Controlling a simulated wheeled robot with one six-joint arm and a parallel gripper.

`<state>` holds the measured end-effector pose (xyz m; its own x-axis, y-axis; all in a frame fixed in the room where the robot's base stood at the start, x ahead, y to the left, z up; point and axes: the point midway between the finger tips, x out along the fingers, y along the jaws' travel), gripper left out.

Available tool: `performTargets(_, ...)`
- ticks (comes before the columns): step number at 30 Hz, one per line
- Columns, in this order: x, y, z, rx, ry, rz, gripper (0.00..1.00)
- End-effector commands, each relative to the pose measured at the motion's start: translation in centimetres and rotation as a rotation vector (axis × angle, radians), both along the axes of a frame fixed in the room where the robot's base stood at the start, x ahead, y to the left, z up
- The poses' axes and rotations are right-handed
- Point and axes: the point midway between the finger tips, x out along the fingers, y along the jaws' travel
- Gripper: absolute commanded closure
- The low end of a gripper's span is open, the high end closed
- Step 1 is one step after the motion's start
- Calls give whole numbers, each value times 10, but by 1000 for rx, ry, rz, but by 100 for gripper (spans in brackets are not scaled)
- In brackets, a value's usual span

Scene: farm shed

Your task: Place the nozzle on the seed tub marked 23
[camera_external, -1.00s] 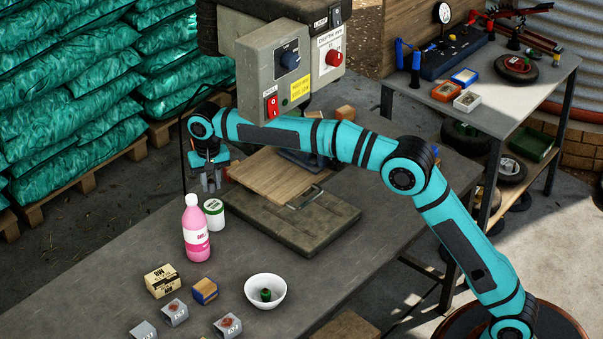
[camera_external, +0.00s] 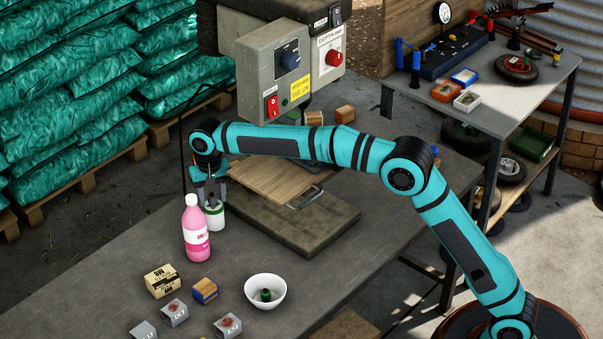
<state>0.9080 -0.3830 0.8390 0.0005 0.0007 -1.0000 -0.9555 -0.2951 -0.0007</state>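A white tub with a green band (camera_external: 215,218) stands upright on the bench, right beside the pink bottle (camera_external: 196,232). Its number cannot be read at this size. My gripper (camera_external: 211,192) points down directly over the tub, with its fingers spread to either side of the tub's top. A small dark piece (camera_external: 212,201), which looks like the nozzle, shows between the fingers at the tub's lid. It is too small to tell its shape or whether the fingers touch it. The gripper partly hides the lid.
A wooden board (camera_external: 272,178) and a dark slab (camera_external: 318,228) lie right of the tub, under the grey control box (camera_external: 277,70). A white bowl (camera_external: 281,296) holding a green piece, small boxes and several grey labelled pieces (camera_external: 228,325) occupy the near bench.

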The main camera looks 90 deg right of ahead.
Motion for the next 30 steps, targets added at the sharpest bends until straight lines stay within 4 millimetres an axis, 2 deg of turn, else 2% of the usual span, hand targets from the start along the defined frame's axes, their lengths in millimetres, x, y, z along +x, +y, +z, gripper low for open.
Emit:
performTargets(8,0,0,0,0,0,0,54)
performTargets(13,1,0,12,-1,-3,0,54)
performTargets(17,1,0,32,-2,-4,0,54)
performTargets(24,1,0,78,-2,-2,-1,54)
performTargets(30,1,0,108,-1,0,-1,54)
